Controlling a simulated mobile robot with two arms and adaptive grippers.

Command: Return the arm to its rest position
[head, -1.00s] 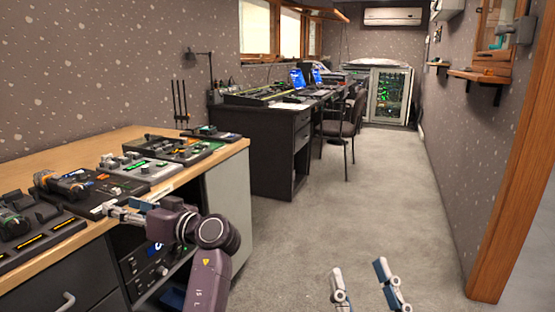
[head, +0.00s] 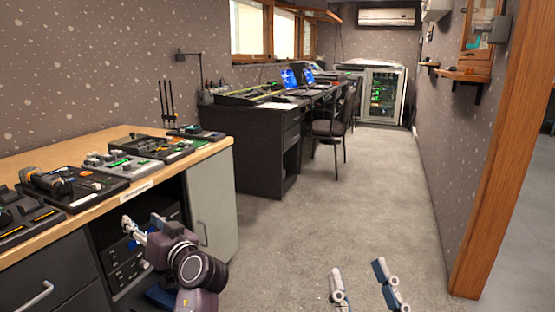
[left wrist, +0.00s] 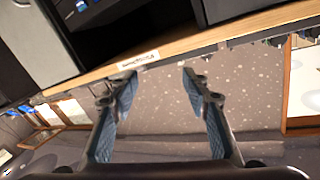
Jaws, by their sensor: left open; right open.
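My left gripper (head: 128,224) is in front of the wooden bench (head: 150,182), just below the level of its top edge. In the left wrist view its two blue-padded fingers (left wrist: 160,85) are apart with nothing between them. The bench edge with its white label crosses beyond the fingertips. My right gripper (head: 365,272) is at the bottom of the head view, over the open floor. Its two fingers are spread and empty. The fader panel (head: 122,165) lies on the bench top, clear of both grippers.
More control panels (head: 75,187) line the bench. An open rack bay (head: 125,250) and a grey cabinet door (head: 212,205) are below it. A dark desk (head: 262,155) and a chair (head: 328,128) stand farther back. The grey floor (head: 350,220) is clear.

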